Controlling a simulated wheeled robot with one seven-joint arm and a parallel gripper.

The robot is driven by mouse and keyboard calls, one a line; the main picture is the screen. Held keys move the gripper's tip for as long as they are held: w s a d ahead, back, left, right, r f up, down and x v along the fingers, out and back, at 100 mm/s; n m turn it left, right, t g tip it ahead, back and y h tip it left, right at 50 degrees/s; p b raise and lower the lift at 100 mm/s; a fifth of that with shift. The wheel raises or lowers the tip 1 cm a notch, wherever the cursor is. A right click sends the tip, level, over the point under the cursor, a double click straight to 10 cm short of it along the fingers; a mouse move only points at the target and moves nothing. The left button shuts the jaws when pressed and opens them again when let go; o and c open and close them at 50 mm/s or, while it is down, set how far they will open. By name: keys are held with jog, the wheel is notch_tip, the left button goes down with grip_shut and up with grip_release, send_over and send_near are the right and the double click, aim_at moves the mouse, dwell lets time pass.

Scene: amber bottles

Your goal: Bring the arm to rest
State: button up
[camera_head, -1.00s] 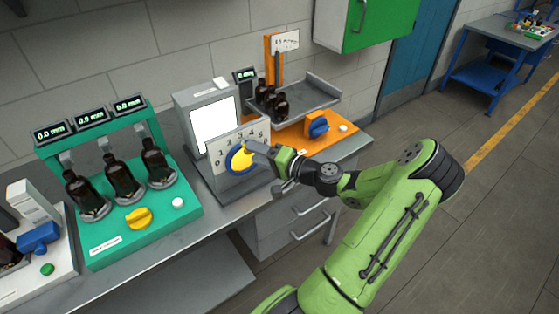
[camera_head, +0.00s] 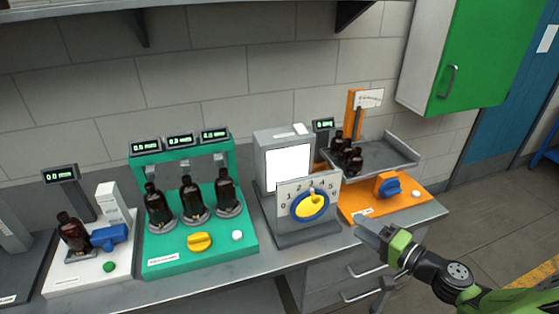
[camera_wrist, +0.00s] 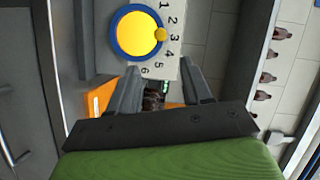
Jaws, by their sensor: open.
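My gripper (camera_head: 372,232) is in front of the bench at the right, near the front edge of the orange station. It is open and empty, with its two fingers apart in the wrist view (camera_wrist: 155,88). My arm reaches in from the lower right corner in the head view. The numbered panel with the blue-rimmed yellow dial (camera_head: 310,205) stands to the left of my gripper, apart from it. In the wrist view the dial (camera_wrist: 138,32) shows above the fingers, with its yellow knob near the 3.
Three amber bottles (camera_head: 190,197) stand on the green station (camera_head: 160,262). Another bottle (camera_head: 73,233) is on the white station at left. Several bottles sit by the grey tray (camera_head: 392,155) above the orange station (camera_head: 415,200). A green cabinet (camera_head: 460,55) hangs at upper right. Floor is open at right.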

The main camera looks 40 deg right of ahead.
jog(key=shift+w, duration=0.1)
jog(key=w+a+f+n+g+y, duration=0.1)
jog(key=w+a+n+g+y, duration=0.15)
jog(key=a+n+g, duration=0.55)
jog(key=w+a+f+n+g+y, duration=0.1)
jog(key=w+a+g, duration=0.3)
jog(key=a, duration=0.7)
jog(key=s+a+r+n+h, duration=0.5)
jog(key=s+a+r, duration=0.6)
jog(key=shift+s+t, duration=0.15)
jog(key=shift+t, duration=0.25)
